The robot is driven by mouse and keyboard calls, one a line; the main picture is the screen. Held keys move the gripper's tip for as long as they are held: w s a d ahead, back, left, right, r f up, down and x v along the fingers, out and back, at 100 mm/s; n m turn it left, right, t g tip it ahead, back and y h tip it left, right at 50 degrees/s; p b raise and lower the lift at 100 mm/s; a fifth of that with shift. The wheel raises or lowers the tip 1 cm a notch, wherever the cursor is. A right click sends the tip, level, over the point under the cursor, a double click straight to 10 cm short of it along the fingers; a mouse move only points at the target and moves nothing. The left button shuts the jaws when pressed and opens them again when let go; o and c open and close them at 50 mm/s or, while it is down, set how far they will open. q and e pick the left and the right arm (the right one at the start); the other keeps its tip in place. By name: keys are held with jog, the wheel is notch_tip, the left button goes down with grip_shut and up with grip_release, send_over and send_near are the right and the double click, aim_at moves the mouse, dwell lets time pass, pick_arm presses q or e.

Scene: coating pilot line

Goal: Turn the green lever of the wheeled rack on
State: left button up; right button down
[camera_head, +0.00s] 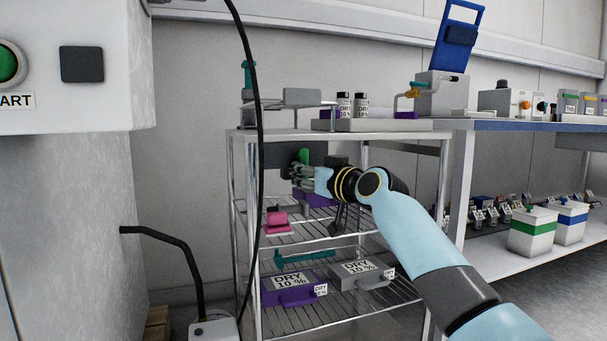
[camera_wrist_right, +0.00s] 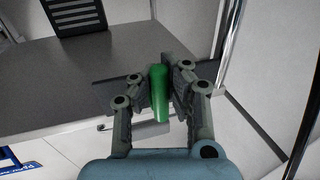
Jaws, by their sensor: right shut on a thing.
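The wheeled rack (camera_head: 400,135) stands in the middle of the head view, with a grey top and wire shelves. Its green lever (camera_head: 304,156) shows just under the top, partly hidden behind my right gripper (camera_head: 301,173). In the right wrist view the green lever (camera_wrist_right: 158,95) lies between the two fingers of my right gripper (camera_wrist_right: 162,75). The fingers are shut on it. The lever looks roughly upright in the head view. My left gripper is not in view.
Purple and grey DRY cases (camera_head: 290,288) lie on a lower shelf, a pink item (camera_head: 277,222) higher up. A black cable (camera_head: 259,120) hangs before the rack's left side. A blue-topped bench (camera_head: 530,125) stands right.

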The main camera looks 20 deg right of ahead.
jog(key=shift+f, duration=0.1)
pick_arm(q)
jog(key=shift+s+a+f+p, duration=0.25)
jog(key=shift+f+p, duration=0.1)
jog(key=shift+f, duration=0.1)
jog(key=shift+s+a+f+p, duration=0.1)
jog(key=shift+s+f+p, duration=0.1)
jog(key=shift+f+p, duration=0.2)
pick_arm(e)
jog(key=shift+s+a+r+m+t+h, duration=0.1)
jog(key=shift+a+r+m+t+h, duration=0.3)
jog(key=shift+m, duration=1.75)
jog(key=shift+a+r+m+t+h, duration=0.15)
jog(key=shift+a+m+t, duration=0.45)
jog(key=shift+m, duration=1.6)
jog(key=shift+s+a+r+m+t+h, duration=0.1)
jog(key=shift+a+r+m+t+h, duration=0.3)
jog(key=shift+m, duration=1.75)
jog(key=shift+a+f, duration=0.1)
jog(key=shift+f, duration=0.05)
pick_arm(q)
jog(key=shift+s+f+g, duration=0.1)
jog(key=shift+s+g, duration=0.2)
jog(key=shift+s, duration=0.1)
pick_arm(e)
jog(key=c, duration=1.2)
grip_release()
jog(key=shift+c, duration=0.2)
